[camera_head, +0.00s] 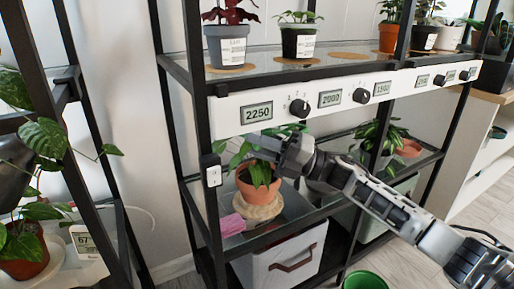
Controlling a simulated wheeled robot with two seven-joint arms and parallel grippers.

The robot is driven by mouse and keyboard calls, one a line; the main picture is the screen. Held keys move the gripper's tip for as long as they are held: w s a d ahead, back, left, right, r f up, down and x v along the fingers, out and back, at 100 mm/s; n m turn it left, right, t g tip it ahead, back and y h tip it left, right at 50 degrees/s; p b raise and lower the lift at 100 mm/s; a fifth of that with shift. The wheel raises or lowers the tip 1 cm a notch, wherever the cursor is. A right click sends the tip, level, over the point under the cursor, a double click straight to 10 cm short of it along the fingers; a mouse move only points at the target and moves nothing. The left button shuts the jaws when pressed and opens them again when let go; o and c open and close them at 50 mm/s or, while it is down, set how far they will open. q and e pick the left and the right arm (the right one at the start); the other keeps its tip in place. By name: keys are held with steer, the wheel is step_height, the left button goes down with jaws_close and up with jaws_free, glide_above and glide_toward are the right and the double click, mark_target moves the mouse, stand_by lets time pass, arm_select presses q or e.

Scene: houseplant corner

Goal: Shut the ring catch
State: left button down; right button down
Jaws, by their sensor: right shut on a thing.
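My right arm reaches in from the right to the middle shelf. Its gripper (262,146) is at the leaves just above a potted plant (258,172) in a terracotta pot. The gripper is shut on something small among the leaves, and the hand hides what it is. I cannot make out a ring catch as a separate thing; the leaves and my gripper cover that spot. The pot stands upright on a pale round base (257,205) on the glass shelf. My left gripper is not in view.
A white panel (225,118) with displays and black knobs (299,108) runs just above my gripper. A black post with a white switch box (213,175) stands left of the pot. A pink cloth (232,225) lies beside it. A white bin (283,262) is below.

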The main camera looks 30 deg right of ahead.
steer(key=c, duration=1.3)
jaws_free()
steer(key=p+v, duration=0.1)
steer(key=v, duration=1.5)
steer(key=shift+p, duration=0.3)
steer(key=shift+c, duration=0.2)
